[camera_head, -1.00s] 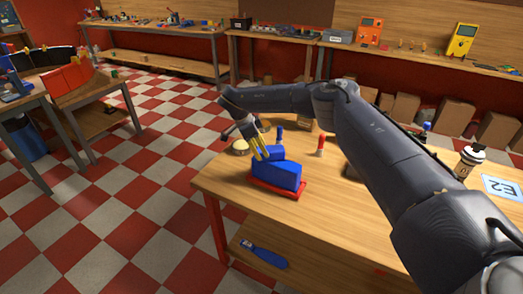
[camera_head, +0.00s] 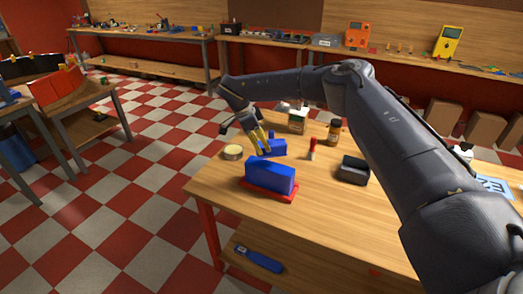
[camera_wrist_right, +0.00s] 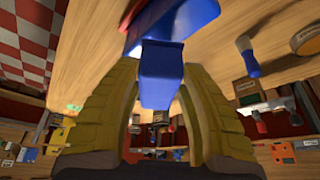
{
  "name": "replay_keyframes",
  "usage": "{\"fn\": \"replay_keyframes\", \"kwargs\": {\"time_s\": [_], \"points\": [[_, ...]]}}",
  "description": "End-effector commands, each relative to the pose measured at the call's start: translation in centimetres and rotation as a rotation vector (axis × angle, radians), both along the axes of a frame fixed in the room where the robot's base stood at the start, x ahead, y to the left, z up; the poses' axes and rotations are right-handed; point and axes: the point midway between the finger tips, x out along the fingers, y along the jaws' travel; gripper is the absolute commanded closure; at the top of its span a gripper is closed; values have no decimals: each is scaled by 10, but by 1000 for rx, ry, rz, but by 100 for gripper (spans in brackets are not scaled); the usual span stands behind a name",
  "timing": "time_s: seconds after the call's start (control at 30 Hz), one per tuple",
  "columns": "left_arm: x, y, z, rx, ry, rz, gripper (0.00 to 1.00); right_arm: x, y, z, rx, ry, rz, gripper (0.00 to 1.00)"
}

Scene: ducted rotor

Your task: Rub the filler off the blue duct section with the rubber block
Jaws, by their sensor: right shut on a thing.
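The blue duct section (camera_head: 270,175) stands in a red cradle (camera_head: 283,197) near the table's left front edge. No filler can be made out on it. My right gripper (camera_head: 264,142) is just behind the duct section, with its yellow fingers closed on a small blue block (camera_head: 275,149), apparently the rubber block. In the right wrist view, the held block (camera_wrist_right: 160,75) sits between the fingers (camera_wrist_right: 158,110), with the blue duct section (camera_wrist_right: 180,18) beyond it. I cannot tell whether the two touch. My left gripper is not in view.
A round tin (camera_head: 232,153) stands left of the gripper. A red-tipped tool (camera_head: 312,149), a dark block (camera_head: 353,170) and a jar (camera_head: 334,132) stand to the right. A blue-handled tool (camera_head: 258,259) lies on the lower shelf. The table's front right is clear.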

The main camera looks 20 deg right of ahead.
Motion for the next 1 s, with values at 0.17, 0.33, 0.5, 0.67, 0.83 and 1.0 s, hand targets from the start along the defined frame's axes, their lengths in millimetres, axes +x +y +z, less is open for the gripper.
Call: {"fn": "replay_keyframes", "kwargs": {"time_s": [0.17, 0.33, 0.5, 0.67, 0.83, 1.0], "points": [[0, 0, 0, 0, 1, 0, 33, 0, 0, 16, -1, 0, 0, 100], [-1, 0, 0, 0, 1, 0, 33, 0, -1, 24, -1, 0, 0, 100], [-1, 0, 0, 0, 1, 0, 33, 0, 0, 24, 0, 1, 0, 100], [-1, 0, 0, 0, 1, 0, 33, 0, 0, 24, 0, 0, 0, 100], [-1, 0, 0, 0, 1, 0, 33, 0, -1, 23, 0, 1, 0, 100], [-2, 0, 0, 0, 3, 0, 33, -2, -3, 23, -1, 1, -11, 100]]}}
